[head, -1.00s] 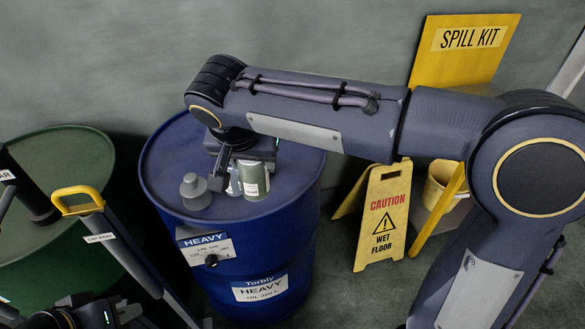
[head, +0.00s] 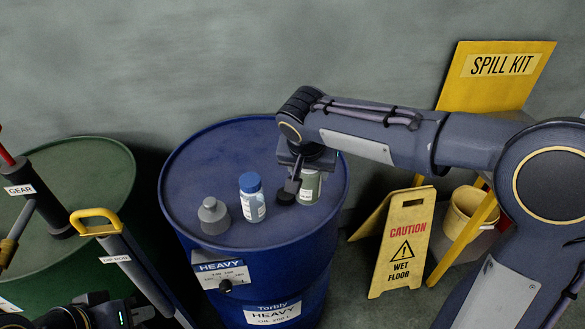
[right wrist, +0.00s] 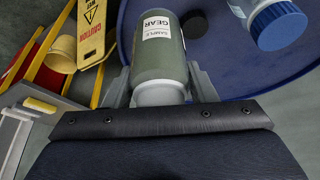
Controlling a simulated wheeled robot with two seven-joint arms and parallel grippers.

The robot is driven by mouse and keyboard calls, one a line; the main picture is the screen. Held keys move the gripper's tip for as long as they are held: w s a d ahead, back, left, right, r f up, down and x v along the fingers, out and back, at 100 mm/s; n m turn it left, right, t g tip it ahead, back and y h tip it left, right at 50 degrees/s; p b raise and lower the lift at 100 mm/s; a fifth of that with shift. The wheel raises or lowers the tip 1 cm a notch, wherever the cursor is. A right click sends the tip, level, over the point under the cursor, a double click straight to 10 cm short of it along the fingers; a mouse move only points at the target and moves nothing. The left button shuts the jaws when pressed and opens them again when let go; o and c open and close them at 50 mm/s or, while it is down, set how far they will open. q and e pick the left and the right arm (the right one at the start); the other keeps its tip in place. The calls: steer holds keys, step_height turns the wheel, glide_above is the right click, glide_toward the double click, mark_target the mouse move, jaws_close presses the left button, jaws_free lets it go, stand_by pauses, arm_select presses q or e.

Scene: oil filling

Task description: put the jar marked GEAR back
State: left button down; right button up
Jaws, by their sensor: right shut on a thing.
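The grey-green jar marked GEAR (right wrist: 158,48) is between the fingers of my right gripper (right wrist: 160,88) in the right wrist view, its label reading SAMPLE GEAR. In the head view this jar (head: 311,188) is at the right part of the blue drum's top (head: 225,165), partly hidden by my right gripper (head: 297,188), which is shut on it. I cannot tell whether its base touches the drum. My left gripper (head: 95,316) shows only in part at the lower left; its fingers are not clear.
A blue-capped jar (head: 252,198) and a grey jar (head: 213,217) stand on the drum, left of the GEAR jar. A green drum (head: 95,175) with pump handles is at left. A yellow wet-floor sign (head: 403,245) and a bucket (head: 470,215) stand at right.

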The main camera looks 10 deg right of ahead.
steer(key=shift+w+d+f+p, duration=0.1)
steer(key=shift+w+d+f, duration=0.4)
steer(key=shift+f, duration=0.9)
steer(key=shift+w+d+f+p, duration=0.1)
steer(key=shift+w+d+f, duration=0.2)
steer(key=shift+d+f, duration=0.7)
steer(key=shift+w+d+f+p, duration=0.1)
steer(key=shift+w+d+f, duration=0.25)
steer(key=shift+f, duration=1.4)
steer(key=shift+a, duration=0.1)
steer(key=o, duration=1.2)
steer(key=shift+f, duration=0.1)
